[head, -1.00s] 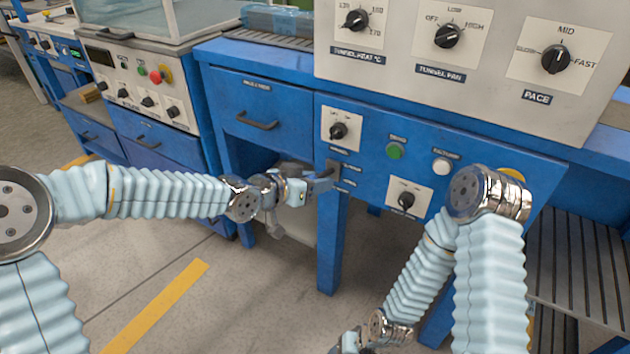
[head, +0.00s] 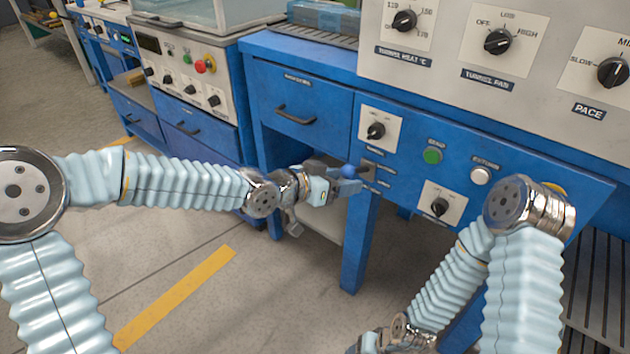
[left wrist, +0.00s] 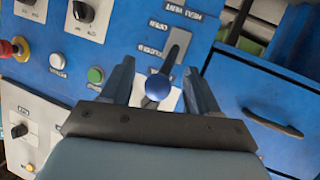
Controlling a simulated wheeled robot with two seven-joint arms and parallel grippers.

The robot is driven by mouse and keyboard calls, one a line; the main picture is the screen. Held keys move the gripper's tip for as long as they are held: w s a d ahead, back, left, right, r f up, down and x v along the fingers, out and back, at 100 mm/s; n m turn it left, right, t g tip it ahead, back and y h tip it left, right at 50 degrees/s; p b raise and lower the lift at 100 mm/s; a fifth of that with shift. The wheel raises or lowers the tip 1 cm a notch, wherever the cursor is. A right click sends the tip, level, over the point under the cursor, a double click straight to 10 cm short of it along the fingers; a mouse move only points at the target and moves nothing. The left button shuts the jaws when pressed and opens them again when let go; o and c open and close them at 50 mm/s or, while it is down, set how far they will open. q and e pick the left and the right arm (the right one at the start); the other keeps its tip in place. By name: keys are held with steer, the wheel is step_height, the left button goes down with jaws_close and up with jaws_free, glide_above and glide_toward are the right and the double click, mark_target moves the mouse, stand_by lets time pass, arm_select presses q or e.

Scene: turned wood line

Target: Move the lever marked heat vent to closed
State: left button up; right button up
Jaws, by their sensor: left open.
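The lever has a blue ball knob (left wrist: 158,87) and a dark slotted plate (left wrist: 178,48) on the blue panel front. In the head view the knob (head: 347,171) shows at the left gripper's fingertips, and the gripper hides part of the lever. My left gripper (left wrist: 160,92) is open, with one finger on each side of the knob; whether they touch it I cannot tell.
A rotary switch (head: 376,131), a green button (head: 432,156), a white button (head: 481,176) and another rotary switch (head: 439,206) sit near the lever. A drawer (head: 297,105) is to its left. A blue table leg (head: 358,245) stands below. The floor in front is clear.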

arm_select(q)
steer(key=p+v, duration=0.1)
steer(key=v, duration=0.9)
steer(key=shift+p, duration=0.35)
steer(key=shift+s, duration=0.1)
steer(key=s+f+n+g+y, duration=0.1)
steer(key=s+f+n+g, duration=0.2)
steer(key=f, duration=0.9)
steer(key=s+f+n+g+y, duration=0.1)
steer(key=s+f+n, duration=0.25)
steer(key=f, duration=0.75)
steer(key=s+a+f+n+g+y, duration=0.1)
steer(key=s+a+f+y, duration=0.1)
steer(key=s+f, duration=0.3)
steer(key=s+a+f+n+g+y, duration=0.2)
steer(key=s+a+f, duration=0.2)
steer(key=f, duration=0.6)
steer(key=shift+s+a+g+y, duration=0.15)
steer(key=shift+s+g+y, duration=0.15)
steer(key=shift+s, duration=0.9)
